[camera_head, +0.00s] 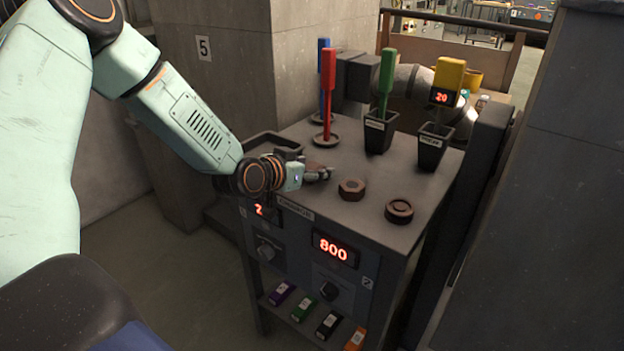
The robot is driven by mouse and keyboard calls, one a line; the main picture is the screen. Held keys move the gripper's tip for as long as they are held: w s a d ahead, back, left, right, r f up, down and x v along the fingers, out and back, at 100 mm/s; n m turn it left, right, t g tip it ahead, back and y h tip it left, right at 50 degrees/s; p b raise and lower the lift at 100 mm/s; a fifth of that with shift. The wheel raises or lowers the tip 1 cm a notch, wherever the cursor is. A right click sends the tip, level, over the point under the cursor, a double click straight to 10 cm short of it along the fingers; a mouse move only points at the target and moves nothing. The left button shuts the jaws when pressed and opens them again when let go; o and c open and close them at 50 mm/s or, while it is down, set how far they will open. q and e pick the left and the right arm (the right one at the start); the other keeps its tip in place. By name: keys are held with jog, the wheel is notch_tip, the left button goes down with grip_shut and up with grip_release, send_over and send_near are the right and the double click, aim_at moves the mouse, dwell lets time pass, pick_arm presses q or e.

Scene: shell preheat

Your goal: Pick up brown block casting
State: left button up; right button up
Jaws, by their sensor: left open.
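A brown hexagonal block casting (351,189) lies on the grey bench top, with a round mark or hole in its upper face. A dark brown round ring-like casting (399,211) lies to its right, nearer the front edge. My left gripper (322,174) is low over the bench top, left of the hexagonal casting, with its fingers pointing right toward it. A gap shows between fingertips and casting. The gripper is open and looks empty. My right gripper is not in view.
A dark tray (262,140) sits at the bench's back left. Red (328,95) and blue tools stand upright behind the gripper. Two dark cups (433,148) hold green and yellow-handled tools at the back right. A red display (335,249) reads 800 on the front.

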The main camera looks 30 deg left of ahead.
pick_arm(q)
jog(key=shift+w+f, duration=0.15)
jog(key=shift+w, duration=0.05)
jog(key=shift+d, duration=0.1)
jog(key=c, duration=0.4)
jog(key=shift+w, duration=0.1)
jog(key=c, duration=0.9)
